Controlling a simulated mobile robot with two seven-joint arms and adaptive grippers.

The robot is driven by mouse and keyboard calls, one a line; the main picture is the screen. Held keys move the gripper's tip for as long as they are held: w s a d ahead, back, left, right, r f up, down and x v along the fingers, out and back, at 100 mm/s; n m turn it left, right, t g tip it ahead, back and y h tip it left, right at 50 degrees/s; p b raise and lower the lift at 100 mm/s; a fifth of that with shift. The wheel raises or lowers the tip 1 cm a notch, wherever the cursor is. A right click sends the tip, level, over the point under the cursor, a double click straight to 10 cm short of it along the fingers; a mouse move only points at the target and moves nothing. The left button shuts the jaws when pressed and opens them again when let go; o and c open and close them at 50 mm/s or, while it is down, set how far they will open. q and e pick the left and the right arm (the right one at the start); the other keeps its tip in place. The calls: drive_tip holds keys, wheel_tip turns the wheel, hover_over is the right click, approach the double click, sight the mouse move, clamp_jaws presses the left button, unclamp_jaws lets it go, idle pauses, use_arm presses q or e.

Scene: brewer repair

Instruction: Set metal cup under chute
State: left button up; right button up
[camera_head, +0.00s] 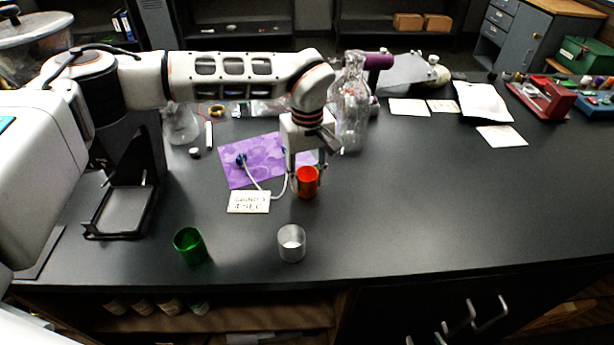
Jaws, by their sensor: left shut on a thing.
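The metal cup (291,245), silvery grey and see-through looking at the rim, stands upright near the table's front edge. A green cup (189,247) stands to its left. My left gripper (306,172) is behind the metal cup, pointing down and shut on an orange-red cup (307,184). A black stand with a shallow tray (122,211) is at the left beside a white machine (35,165); the tray looks empty. I cannot make out the chute clearly, as my left arm crosses that area. My right gripper is not in view.
A purple sheet (243,155), a white cord and a handwritten card (249,202) lie left of my gripper. A clear glass vessel (352,105) stands behind it, and a glass flask (181,125) stands farther left.

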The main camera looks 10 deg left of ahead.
use_arm(q)
drive_tip(key=shift+f, duration=0.15)
drive_tip(key=o, duration=1.1)
